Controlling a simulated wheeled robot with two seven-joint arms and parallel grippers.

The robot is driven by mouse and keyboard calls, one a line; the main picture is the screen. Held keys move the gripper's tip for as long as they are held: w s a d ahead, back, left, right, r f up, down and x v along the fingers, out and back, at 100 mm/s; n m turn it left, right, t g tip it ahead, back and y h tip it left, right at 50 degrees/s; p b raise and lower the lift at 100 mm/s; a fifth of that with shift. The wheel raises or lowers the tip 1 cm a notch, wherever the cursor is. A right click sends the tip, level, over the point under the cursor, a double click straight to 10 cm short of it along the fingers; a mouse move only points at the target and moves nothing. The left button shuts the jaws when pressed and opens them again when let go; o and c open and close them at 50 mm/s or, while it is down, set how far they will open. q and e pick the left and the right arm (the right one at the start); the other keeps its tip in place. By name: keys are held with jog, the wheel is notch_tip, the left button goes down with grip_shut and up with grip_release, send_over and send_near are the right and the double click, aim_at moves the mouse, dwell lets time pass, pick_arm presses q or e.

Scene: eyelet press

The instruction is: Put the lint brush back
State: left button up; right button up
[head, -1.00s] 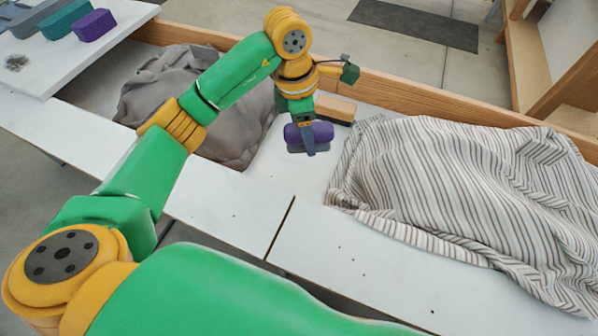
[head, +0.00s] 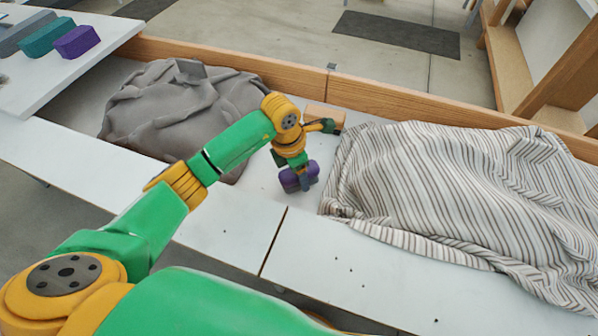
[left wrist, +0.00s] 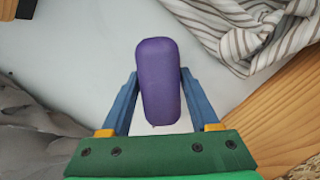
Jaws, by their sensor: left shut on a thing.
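My left gripper (head: 300,181) is shut on a purple rounded block (head: 289,181), over the white bench top between the two cloths. In the left wrist view, the purple block (left wrist: 160,75) lies lengthwise between the two blue fingers of the gripper (left wrist: 159,85). Whether it touches the bench is unclear. A small wooden block (head: 322,112), possibly the lint brush, stands behind the gripper against the back rail, partly hidden by my wrist. My right gripper is not in view.
A crumpled grey cloth (head: 165,105) lies left and a striped cloth (head: 450,185) right. A wooden rail (head: 410,103) borders the bench (head: 225,215) at the back. A raised white board (head: 60,80) at upper left carries grey, teal and purple blocks (head: 77,42).

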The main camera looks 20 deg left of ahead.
pick_arm(q)
jog(key=o, duration=1.2)
notch_tip(320, 180, up, 12)
jog(key=s+a, duration=0.1)
jog(key=shift+s+a+p, duration=0.15)
jog(key=shift+a+p, duration=0.1)
jog(key=shift+p, duration=0.2)
